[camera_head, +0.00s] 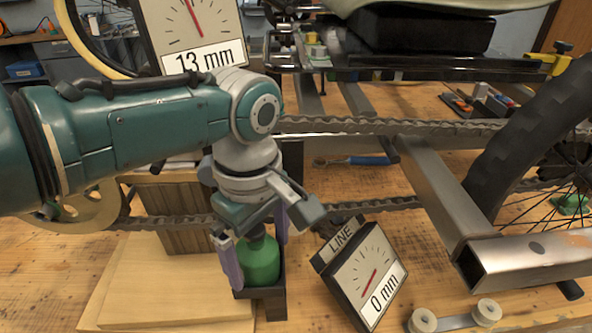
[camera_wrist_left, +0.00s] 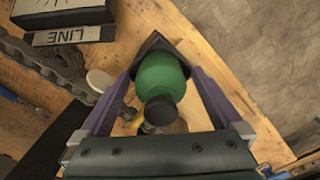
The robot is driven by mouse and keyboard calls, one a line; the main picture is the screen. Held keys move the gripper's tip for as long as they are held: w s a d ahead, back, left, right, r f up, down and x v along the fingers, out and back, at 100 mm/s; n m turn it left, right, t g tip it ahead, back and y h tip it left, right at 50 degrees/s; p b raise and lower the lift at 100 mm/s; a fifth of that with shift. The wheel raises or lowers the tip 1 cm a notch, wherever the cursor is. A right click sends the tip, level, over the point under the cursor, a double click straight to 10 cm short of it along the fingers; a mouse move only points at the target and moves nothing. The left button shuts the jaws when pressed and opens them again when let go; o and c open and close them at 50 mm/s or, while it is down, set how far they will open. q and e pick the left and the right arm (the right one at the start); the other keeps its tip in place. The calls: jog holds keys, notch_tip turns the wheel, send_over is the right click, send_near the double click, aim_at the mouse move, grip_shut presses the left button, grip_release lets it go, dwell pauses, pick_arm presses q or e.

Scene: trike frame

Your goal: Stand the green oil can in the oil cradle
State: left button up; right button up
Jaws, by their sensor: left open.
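The green oil can (camera_head: 261,263) stands upright, its lower part in the dark oil cradle (camera_head: 276,304). In the left wrist view the can (camera_wrist_left: 161,76) is seen from above with its dark cap towards me, and a dark corner of the cradle (camera_wrist_left: 154,43) shows behind it. My left gripper (camera_head: 254,245) is open and comes down over the can, one purple finger on each side. In the left wrist view my left gripper (camera_wrist_left: 164,78) has gaps between its fingers and the can. The can's base is hidden inside the cradle. My right gripper is not in view.
A LINE dial (camera_head: 366,281) reading 0 mm stands just right of the cradle. A 13 mm dial (camera_head: 195,35) is behind my arm. The chain (camera_head: 380,125), metal frame tube (camera_head: 435,190) and wheel (camera_head: 530,130) fill the right. Wooden boards (camera_head: 165,285) lie left.

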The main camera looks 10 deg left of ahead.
pick_arm(q)
jog(key=shift+r, duration=0.1)
jog(key=shift+r+p, duration=0.35)
jog(key=shift+r, duration=0.05)
notch_tip(320, 180, up, 8)
jog(key=p, duration=0.3)
jog(key=shift+f, duration=0.2)
jog(key=shift+r, duration=0.7)
